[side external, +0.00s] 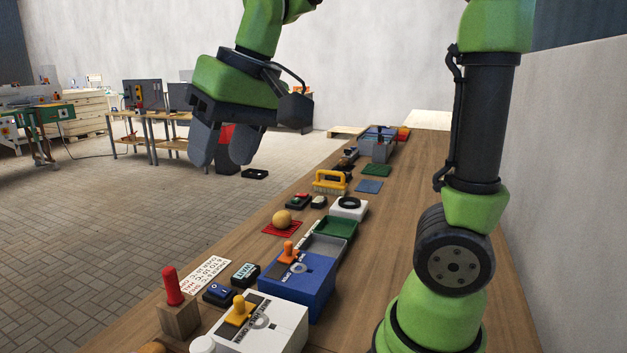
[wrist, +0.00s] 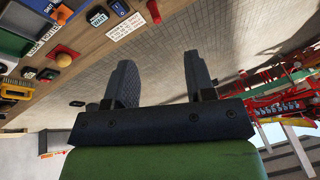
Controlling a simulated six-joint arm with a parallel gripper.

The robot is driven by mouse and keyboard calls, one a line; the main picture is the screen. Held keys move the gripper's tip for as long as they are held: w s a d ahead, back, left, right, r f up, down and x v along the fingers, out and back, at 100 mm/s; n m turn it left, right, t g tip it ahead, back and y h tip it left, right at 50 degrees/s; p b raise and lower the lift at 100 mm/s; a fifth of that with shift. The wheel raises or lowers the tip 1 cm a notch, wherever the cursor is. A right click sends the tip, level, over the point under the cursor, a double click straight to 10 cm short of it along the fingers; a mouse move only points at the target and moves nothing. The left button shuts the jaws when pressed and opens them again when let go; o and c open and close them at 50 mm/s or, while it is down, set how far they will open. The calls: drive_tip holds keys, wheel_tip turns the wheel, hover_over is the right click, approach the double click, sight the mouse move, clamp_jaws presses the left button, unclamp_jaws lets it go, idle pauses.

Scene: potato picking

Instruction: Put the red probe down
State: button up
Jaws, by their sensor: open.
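The red probe (side external: 172,287) stands upright in a wooden block (side external: 179,317) near the front left of the table in the side view. It also shows in the wrist view (wrist: 153,12) at the top edge. My gripper (side external: 222,161) is raised high at the upper left, well apart from the probe and beyond the table's left edge. In the wrist view my gripper's two dark fingers (wrist: 161,75) are spread apart with nothing between them.
A blue box (side external: 310,288) with an orange knob and a white box (side external: 280,330) with a yellow knob stand right of the probe. The table's right side (side external: 408,190) is largely clear.

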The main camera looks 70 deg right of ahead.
drive_tip(key=s+f+t, duration=0.2)
drive_tip(key=s+t, duration=0.1)
drive_tip(key=s, duration=0.8)
drive_tip(key=shift+s+a+f+m+y, duration=0.2)
drive_tip(key=shift+s+f+m+y, duration=0.1)
drive_tip(key=shift+s, duration=0.1)
